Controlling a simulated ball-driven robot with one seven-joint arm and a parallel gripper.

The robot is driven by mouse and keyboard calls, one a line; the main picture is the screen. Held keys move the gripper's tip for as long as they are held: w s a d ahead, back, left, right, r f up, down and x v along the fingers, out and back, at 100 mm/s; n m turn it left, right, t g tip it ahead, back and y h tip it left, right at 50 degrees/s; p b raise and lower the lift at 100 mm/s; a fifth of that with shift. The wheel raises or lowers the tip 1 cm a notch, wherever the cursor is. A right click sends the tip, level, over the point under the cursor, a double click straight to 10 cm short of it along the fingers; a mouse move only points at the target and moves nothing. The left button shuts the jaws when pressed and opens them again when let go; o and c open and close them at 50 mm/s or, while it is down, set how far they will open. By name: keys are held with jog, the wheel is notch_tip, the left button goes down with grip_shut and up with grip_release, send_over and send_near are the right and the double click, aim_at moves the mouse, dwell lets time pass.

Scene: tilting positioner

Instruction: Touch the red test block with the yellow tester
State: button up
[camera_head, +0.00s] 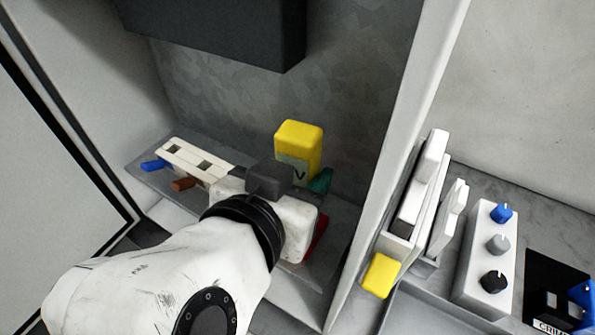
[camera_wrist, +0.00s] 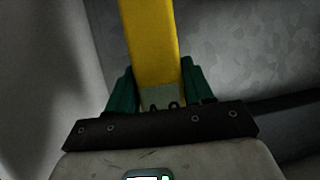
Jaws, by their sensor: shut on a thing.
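The yellow tester (camera_head: 299,140) stands upright in my gripper (camera_head: 308,180), with a grey label marked "V" on its lower part. In the wrist view the tester (camera_wrist: 149,45) sits between the two green fingers of my gripper (camera_wrist: 158,88), which are shut on it. The tester's lower end is hidden by my wrist. A red piece, probably the red test block (camera_head: 319,234), shows as a narrow strip just right of my wrist, low on the grey ledge. Most of it is hidden, and I cannot tell whether the tester touches it.
A white terminal strip (camera_head: 196,158) with a blue plug (camera_head: 154,165) and a brown plug (camera_head: 184,184) lies left of my wrist. A white partition (camera_head: 400,130) stands to the right. Beyond it are a knob box (camera_head: 487,260) and a yellow-ended part (camera_head: 381,275). A dark box (camera_head: 220,30) overhangs above.

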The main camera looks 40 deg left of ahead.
aim_at(297, 132)
dwell(0.5)
notch_tip(297, 132, up, 7)
jog(key=p, duration=0.6)
dwell(0.8)
